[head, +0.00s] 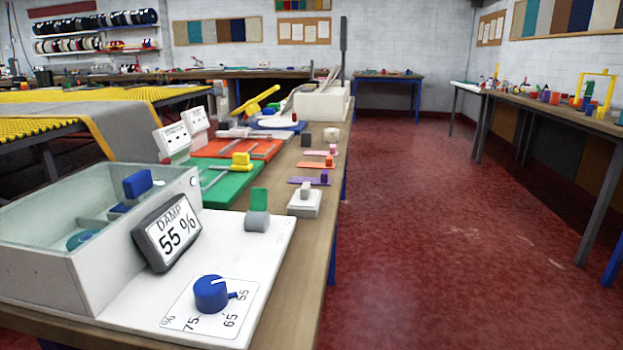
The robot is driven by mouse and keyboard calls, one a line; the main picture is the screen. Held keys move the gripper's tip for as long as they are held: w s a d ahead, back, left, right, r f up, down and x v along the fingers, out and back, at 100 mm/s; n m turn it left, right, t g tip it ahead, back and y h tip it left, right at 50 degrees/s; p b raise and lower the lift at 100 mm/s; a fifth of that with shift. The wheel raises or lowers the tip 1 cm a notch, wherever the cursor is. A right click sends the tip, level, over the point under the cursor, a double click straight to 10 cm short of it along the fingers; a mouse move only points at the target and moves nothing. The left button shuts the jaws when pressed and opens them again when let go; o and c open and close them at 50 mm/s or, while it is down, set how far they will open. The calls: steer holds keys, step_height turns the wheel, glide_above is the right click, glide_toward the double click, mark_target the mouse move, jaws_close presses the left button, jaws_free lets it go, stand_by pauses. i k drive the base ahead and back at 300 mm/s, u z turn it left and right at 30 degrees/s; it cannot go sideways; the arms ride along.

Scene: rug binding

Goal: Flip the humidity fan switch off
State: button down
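A white humidity unit (120,312) stands on the near end of the left bench. Its tilted grey display (167,233) reads "DAMP 55 %". A blue dial (211,293) on its base sits over a scale marked 55, 65 and 75. At the base's far right corner is a grey rounded block with an upright green tab (259,199). A small white box with a raised grey-white lever (305,191) stands just beyond, near the bench's right edge. Neither of these is labelled, so I cannot tell which is the fan switch. My gripper is not in view.
A clear-walled bin (60,260) forms the unit's left part. Purple, orange and pink plates with small blocks line the bench (290,262) edge. Green and red boards (236,147) lie behind. The red floor (430,230) to the right is open, up to a right-hand bench (560,111).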

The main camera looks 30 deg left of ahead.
mark_target(259, 196)
steer(key=i, duration=1.5)
steer(key=u, duration=5.35)
steer(key=k, duration=1.3)
steer(key=z, duration=0.1)
